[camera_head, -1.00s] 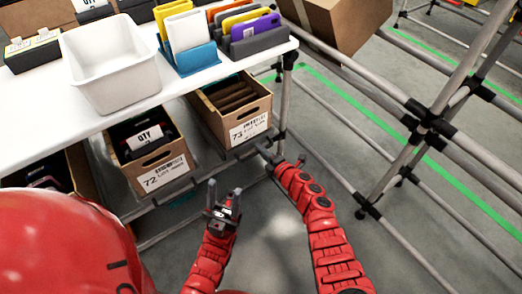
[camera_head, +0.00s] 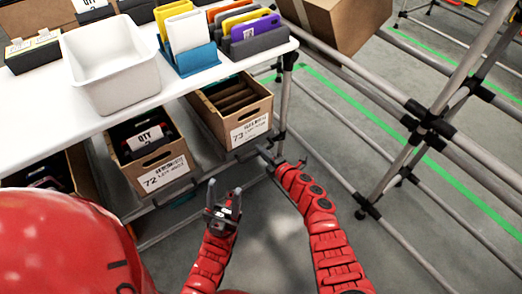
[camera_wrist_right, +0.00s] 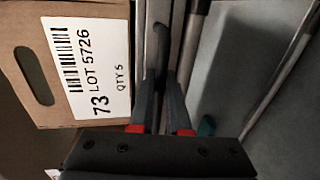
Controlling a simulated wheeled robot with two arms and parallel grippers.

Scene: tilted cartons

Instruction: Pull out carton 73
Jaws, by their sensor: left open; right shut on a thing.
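Carton 73 (camera_head: 235,118) is an open brown box with a white label, on the lower shelf below the white tabletop. It holds dark upright items. Its front, with label and oval hand hole, fills the left of the right wrist view (camera_wrist_right: 50,110). My right gripper (camera_head: 268,153) is at the shelf's front edge, just below the carton's front. In the wrist view its fingers (camera_wrist_right: 161,85) are beside the carton and away from the hand hole, apparently shut on the shelf's front rail; the contact is partly hidden. My left gripper (camera_head: 225,190) is open and empty, in front of the shelf.
Carton 72 (camera_head: 160,165) stands left of carton 73. Above, the white tabletop (camera_head: 190,92) bears a white bin (camera_head: 112,65) and colored items in holders. A rack upright (camera_head: 284,95) stands to the right, with a tilted carton (camera_head: 335,20) behind. Pipe racking fills the right side.

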